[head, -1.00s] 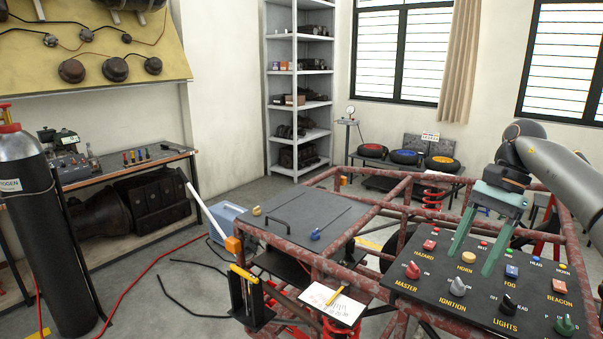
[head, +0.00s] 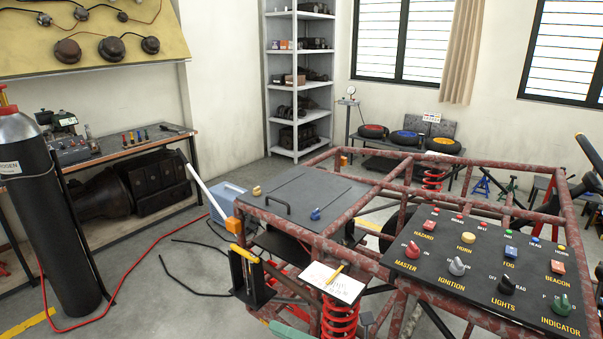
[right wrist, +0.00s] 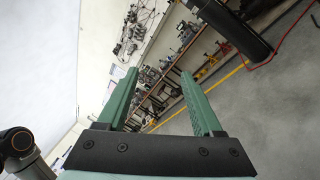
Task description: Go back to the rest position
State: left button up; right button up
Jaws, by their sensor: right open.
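My right gripper (head: 288,329) shows only as a piece of green finger at the bottom edge of the head view, in front of the kart frame; the rest is cut off. In the right wrist view the two green fingers (right wrist: 157,74) are wide apart with nothing between them. They point toward the workbench side of the room. The switch panel (head: 480,262) with knobs and buttons is clear of the gripper. My left gripper is not in view.
The red tube kart chassis (head: 345,215) fills the right and front. A black gas cylinder (head: 52,215) stands at the left, also in the right wrist view (right wrist: 232,30). A workbench (head: 130,150) is along the wall. Cables lie on the open floor between.

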jog(key=s+d+f+m+t+h, duration=0.3)
jog(key=s+d+f+m+h, duration=0.5)
jog(key=m, duration=0.7)
jog(key=s+d+f+m+t+h, duration=0.3)
jog(key=d+f+m+h, duration=0.55)
jog(key=m, duration=0.65)
jog(key=s+d+f+m+g, duration=0.3)
jog(key=s+f+m, duration=0.2)
jog(key=s, duration=0.5)
jog(key=shift+s+d+f+m+g, duration=0.2)
jog(key=shift+f+m+g, duration=0.2)
jog(key=shift+f, duration=0.45)
